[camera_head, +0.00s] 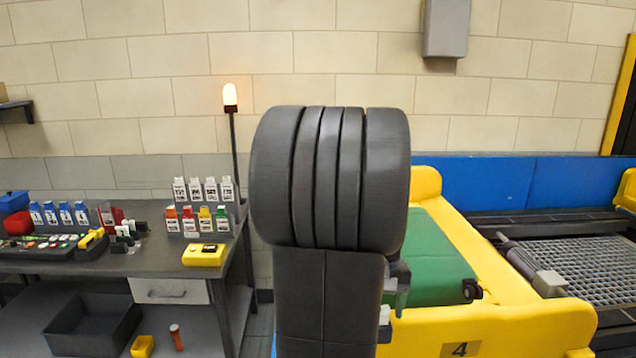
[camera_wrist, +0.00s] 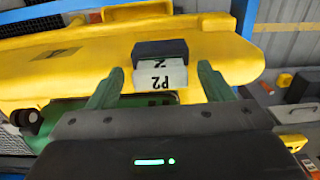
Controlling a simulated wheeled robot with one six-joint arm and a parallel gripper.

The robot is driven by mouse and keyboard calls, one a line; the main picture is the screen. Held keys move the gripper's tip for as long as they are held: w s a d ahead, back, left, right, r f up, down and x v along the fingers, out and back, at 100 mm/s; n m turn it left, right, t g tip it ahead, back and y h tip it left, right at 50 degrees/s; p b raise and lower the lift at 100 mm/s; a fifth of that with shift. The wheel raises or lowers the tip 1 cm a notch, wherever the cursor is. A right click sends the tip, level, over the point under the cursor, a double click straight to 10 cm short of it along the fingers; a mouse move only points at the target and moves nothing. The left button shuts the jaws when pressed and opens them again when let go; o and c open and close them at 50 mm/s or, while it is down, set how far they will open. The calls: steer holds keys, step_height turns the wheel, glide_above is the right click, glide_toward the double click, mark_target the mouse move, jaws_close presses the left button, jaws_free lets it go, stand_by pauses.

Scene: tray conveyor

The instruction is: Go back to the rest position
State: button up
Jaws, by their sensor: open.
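My gripper (camera_wrist: 157,72) shows in the wrist view with its two green fingers wide apart and nothing held between them. Beyond the fingertips, a white plate marked P2 with a dark block (camera_wrist: 160,48) sits against the yellow conveyor end (camera_wrist: 100,55); it appears upside down. In the head view my own arm stands upright in the middle and hides most of the gripper. The yellow conveyor frame (camera_head: 490,325), marked 4, with its green belt (camera_head: 435,260), is to the right of my arm.
A dark workbench (camera_head: 130,262) on the left holds several small bottles, a yellow box (camera_head: 203,255) and coloured containers. A lit lamp (camera_head: 230,95) stands on a post behind it. A grey mesh conveyor (camera_head: 590,265) lies at the far right. The wall above is mostly clear.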

step_height(320, 180, up, 3)
steer(key=shift+r+p, duration=0.2)
steer(key=shift+p, duration=0.55)
steer(key=shift+f+b, duration=0.2)
steer(key=shift+b, duration=0.25)
steer(key=shift+s, duration=0.1)
